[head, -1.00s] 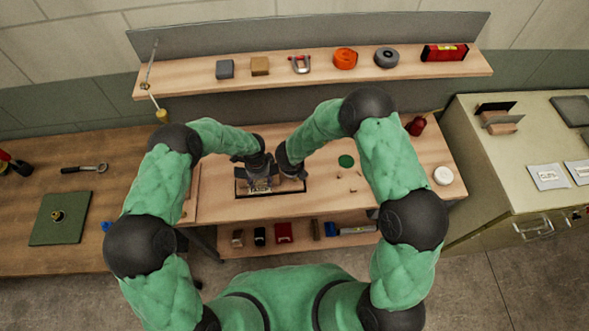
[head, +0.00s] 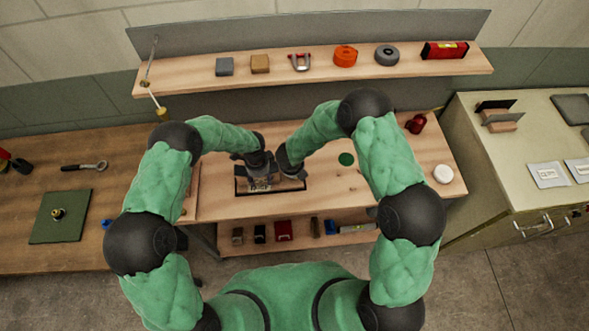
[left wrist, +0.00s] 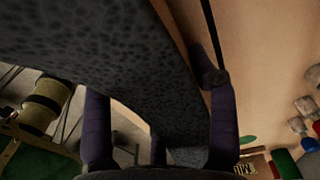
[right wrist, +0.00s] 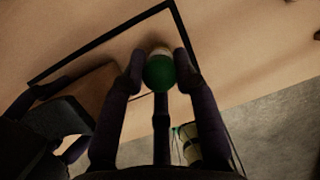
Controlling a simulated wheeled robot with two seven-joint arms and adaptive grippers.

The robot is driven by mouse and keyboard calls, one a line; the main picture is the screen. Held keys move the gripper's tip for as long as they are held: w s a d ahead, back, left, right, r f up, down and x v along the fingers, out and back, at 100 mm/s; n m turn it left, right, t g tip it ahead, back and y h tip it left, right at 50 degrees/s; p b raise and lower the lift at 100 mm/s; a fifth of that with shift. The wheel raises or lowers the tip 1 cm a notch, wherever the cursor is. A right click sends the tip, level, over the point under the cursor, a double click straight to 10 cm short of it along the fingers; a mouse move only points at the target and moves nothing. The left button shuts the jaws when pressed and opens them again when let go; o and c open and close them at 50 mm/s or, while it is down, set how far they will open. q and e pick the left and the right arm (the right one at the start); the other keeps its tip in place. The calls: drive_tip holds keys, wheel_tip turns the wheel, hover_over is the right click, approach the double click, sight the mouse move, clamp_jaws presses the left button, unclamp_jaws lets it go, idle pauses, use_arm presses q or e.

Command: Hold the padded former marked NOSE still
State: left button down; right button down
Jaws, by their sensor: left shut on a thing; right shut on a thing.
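The padded former (head: 259,186), a small block with a light label, sits at the black outline on the bench in the head view. The lettering is too small to read surely. My left gripper (head: 260,171) is at it from above. In the left wrist view a dark speckled grey body (left wrist: 125,65), apparently the former's padding, lies between my left fingers (left wrist: 160,120). My right gripper (head: 292,172) is close beside, mostly hidden by its own wrist. In the right wrist view its fingers (right wrist: 160,75) are shut on a green, round-ended thing with a pale tip (right wrist: 159,72).
A green disc (head: 346,160) and small pegs lie right of the grippers. A white round container (head: 443,175) and a red object (head: 416,123) stand farther right. The upper shelf (head: 200,78) holds tape, a clamp and blocks. A lower shelf (head: 300,243) holds several small items.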

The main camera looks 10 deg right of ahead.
drive_tip(key=shift+f, duration=0.5)
drive_tip(key=c, duration=0.9)
unclamp_jaws()
drive_tip(key=shift+o, duration=0.2)
drive_tip(key=shift+r, duration=0.1)
drive_tip(key=shift+v, duration=2.45)
use_arm(q)
drive_tip(key=shift+c, duration=1.4)
unclamp_jaws()
drive_tip(key=shift+r, duration=0.1)
